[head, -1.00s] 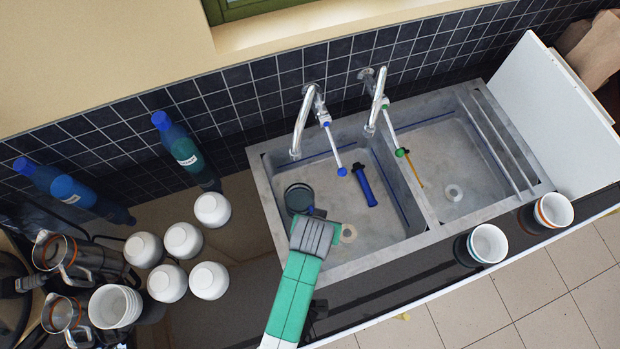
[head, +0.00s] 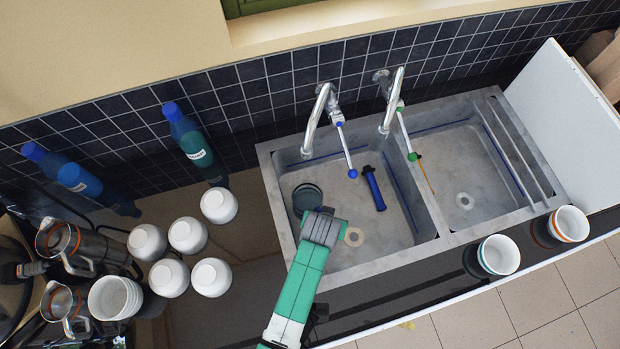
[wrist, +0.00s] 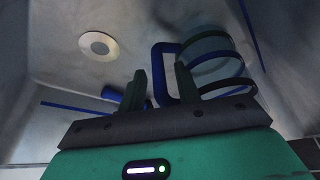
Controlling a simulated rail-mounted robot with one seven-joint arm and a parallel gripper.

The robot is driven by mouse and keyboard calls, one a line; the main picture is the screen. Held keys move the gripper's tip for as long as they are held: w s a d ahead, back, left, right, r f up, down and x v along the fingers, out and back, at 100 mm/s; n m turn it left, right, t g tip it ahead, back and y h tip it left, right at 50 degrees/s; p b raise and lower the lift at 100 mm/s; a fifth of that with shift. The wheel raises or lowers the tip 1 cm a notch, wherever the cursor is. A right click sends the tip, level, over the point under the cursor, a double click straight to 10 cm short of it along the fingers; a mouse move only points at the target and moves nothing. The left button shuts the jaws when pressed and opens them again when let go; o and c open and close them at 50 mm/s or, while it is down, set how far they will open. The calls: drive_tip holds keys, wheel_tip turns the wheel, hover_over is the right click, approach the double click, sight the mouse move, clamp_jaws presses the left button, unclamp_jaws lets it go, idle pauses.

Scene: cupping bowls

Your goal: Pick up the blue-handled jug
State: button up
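The blue-handled jug (head: 307,199) sits in the left sink basin, near its left wall. In the head view it looks like a dark, round vessel, and my arm partly covers it. The wrist view shows its dark greenish body (wrist: 208,48) with dark bands and its squared blue handle (wrist: 159,70). My gripper (wrist: 160,69) is open, with one finger on each side of the handle's upright bar in that view. I cannot tell whether either finger touches it. In the head view the fingertips are hidden behind my wrist.
A blue cylinder (head: 373,188) lies in the same basin, right of the jug. Two taps (head: 318,115) rise behind the sink (head: 265,165). White bowls (head: 219,206) and bottles (head: 196,146) stand at left. Two striped cups (head: 498,255) stand at the front right.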

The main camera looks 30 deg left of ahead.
clamp_jaws()
drive_tip(key=shift+r, duration=0.1)
wheel_tip(320, 180, up, 10)
drive_tip(key=shift+f+p, duration=0.1)
drive_tip(key=shift+p, duration=0.95)
